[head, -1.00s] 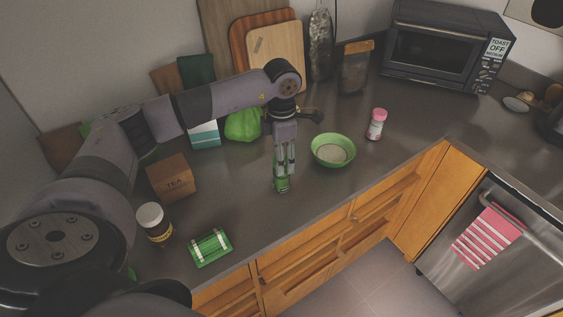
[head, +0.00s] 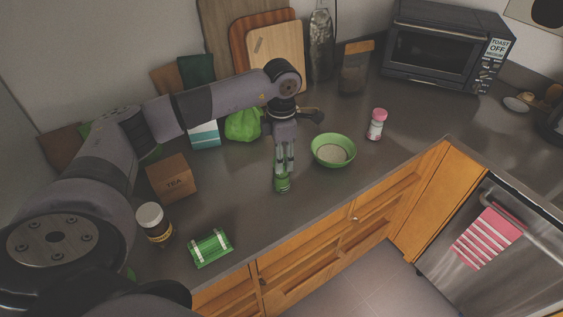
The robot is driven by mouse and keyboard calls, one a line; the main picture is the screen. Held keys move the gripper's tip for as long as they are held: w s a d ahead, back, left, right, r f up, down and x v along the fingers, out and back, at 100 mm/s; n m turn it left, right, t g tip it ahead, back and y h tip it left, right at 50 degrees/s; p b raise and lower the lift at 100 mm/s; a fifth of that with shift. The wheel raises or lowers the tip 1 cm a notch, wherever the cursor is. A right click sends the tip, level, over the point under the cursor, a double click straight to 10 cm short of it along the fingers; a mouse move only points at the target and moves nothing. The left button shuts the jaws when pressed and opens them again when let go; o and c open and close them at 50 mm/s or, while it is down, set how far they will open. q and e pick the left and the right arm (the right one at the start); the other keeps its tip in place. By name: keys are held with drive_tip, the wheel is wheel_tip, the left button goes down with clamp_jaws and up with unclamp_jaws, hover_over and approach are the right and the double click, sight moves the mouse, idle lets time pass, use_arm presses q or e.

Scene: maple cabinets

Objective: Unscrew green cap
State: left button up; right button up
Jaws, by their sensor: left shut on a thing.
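A small green-capped container (head: 282,185) stands on the grey counter, left of the green bowl. My left gripper (head: 283,173) points down over it, with its fingers shut on the green cap at its top. The fingers hide much of the cap, and the body below shows only in part. My right gripper is not in view.
A green bowl (head: 333,150) stands close on the right, and a pink-capped jar (head: 376,124) beyond it. The counter's front edge is near.

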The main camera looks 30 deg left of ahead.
use_arm(q)
drive_tip(key=shift+f, duration=0.1)
drive_tip(key=n, duration=0.6)
drive_tip(key=shift+s, duration=0.1)
drive_tip(key=shift+c, duration=0.2)
drive_tip(key=n+p, duration=0.1)
drive_tip(key=n, duration=0.5)
drive_tip(key=shift+r, duration=0.25)
drive_tip(key=shift+r, duration=0.15)
drive_tip(key=shift+r+p, duration=1.3)
drive_tip(key=shift+r, duration=0.6)
